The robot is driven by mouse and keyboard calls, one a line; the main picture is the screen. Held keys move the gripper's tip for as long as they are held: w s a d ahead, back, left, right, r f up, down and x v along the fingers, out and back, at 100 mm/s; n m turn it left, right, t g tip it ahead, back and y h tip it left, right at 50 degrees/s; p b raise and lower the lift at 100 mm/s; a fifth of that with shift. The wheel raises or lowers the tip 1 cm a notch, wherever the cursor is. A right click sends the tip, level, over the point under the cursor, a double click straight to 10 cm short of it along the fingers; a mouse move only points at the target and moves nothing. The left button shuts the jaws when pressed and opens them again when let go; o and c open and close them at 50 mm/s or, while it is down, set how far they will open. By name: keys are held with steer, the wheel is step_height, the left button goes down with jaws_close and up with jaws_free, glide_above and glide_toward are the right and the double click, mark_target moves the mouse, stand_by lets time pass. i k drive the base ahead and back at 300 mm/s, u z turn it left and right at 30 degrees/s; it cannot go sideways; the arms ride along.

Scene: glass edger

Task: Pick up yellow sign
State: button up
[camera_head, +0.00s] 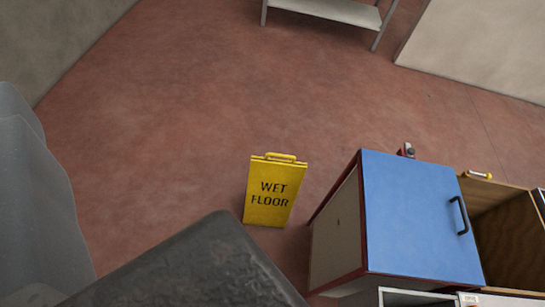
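The yellow sign (271,191) reads "WET FLOOR" in black letters and has a small yellow handle on top. It stands on the red-brown floor near the middle of the head view, left of a blue-topped cabinet. A dark grey shape fills the bottom of the view in front of it, and a lighter grey shape is at the left edge. I cannot make out any gripper fingers.
The cabinet with a blue panel (415,215) and a black handle stands close to the sign's right. An open wooden box (505,235) is beside it. A metal shelf (335,10) is at the top. The floor (190,110) left of and behind the sign is clear.

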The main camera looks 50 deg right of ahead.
mark_target(274, 185)
steer(key=u, duration=0.05)
steer(key=i, duration=2.5)
steer(key=z, duration=2.25)
